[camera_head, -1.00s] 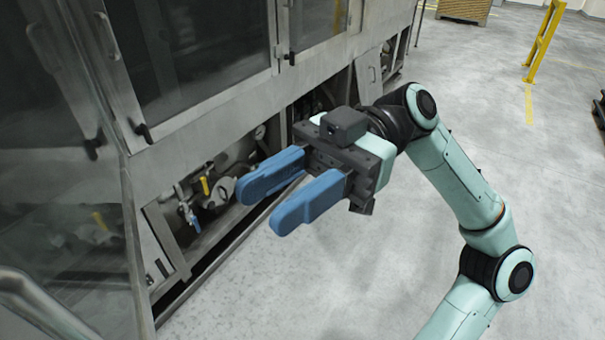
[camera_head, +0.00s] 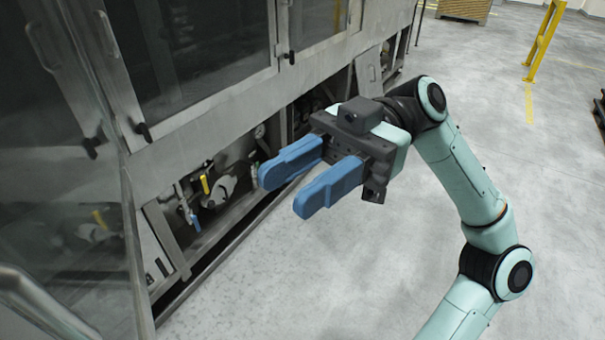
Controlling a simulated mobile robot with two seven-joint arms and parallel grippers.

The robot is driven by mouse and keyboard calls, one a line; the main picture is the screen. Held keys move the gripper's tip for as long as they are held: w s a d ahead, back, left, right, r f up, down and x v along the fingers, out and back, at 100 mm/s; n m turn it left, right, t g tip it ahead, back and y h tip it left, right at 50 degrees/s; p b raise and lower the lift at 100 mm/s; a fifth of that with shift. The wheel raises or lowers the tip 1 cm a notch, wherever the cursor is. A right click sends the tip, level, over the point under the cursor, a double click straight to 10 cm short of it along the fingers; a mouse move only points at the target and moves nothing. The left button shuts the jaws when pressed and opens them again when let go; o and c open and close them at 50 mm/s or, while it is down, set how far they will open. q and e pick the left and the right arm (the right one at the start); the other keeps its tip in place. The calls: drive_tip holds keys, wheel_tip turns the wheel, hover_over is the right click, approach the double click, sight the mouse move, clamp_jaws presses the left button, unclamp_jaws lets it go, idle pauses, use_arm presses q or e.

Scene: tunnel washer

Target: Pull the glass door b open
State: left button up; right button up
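The washer's front has several framed glass panels, and I cannot tell by any label which is glass door b. A large glass panel (camera_head: 55,150) fills the left side, close to me and angled out from the front, with reflections in it. A metal bar handle (camera_head: 45,305) shows at its lower left. Another framed glass door (camera_head: 195,55) is in the middle, and a smaller one (camera_head: 312,22) is further right. My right gripper (camera_head: 288,195) is open and empty, its blue fingers pointing left, apart from every door. My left gripper is not in view.
Below the doors is an open bay with pipes and a yellow-handled valve (camera_head: 205,184). Grey floor (camera_head: 280,290) is clear in front and to the right. A yellow barrier (camera_head: 543,40) and a pallet stack (camera_head: 464,9) stand far back.

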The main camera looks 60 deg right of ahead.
drive_tip(key=p+v, duration=0.1)
drive_tip(key=v, duration=1.2)
drive_tip(key=shift+d, duration=0.2)
drive_tip(key=shift+s, duration=0.1)
clamp_jaws()
drive_tip(key=shift+a, duration=0.1)
